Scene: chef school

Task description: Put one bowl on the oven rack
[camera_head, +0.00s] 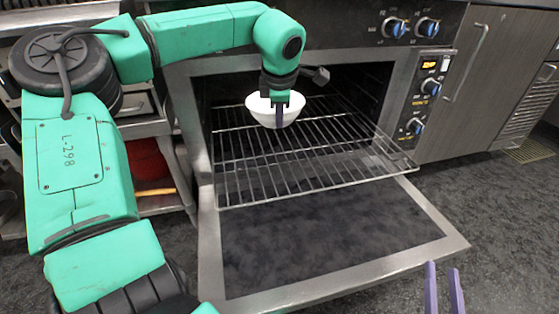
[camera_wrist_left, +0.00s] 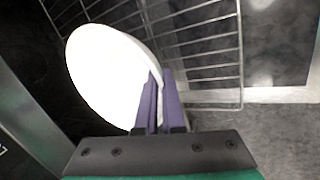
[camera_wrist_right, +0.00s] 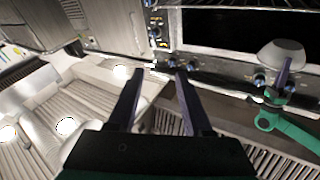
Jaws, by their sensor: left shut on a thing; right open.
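A white bowl (camera_head: 275,108) is held by my left gripper (camera_head: 279,118) at the oven opening. In the head view it overlaps the back left of the oven rack (camera_head: 300,150), which is pulled out over the lowered door. In the left wrist view the bowl (camera_wrist_left: 108,78) has its wall between the two purple fingers of the left gripper (camera_wrist_left: 160,100), with rack wires behind it. Whether the bowl touches the rack cannot be told. My right gripper (camera_head: 443,290) is open and empty at the bottom right. Its spread fingers also show in the right wrist view (camera_wrist_right: 158,95).
The open oven door (camera_head: 330,235) lies flat below the rack. Oven knobs (camera_head: 428,27) are on the front panel, and grey cabinets (camera_head: 495,80) stand at the right. The rack looks empty. A red pot (camera_head: 147,160) sits on a shelf at the left.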

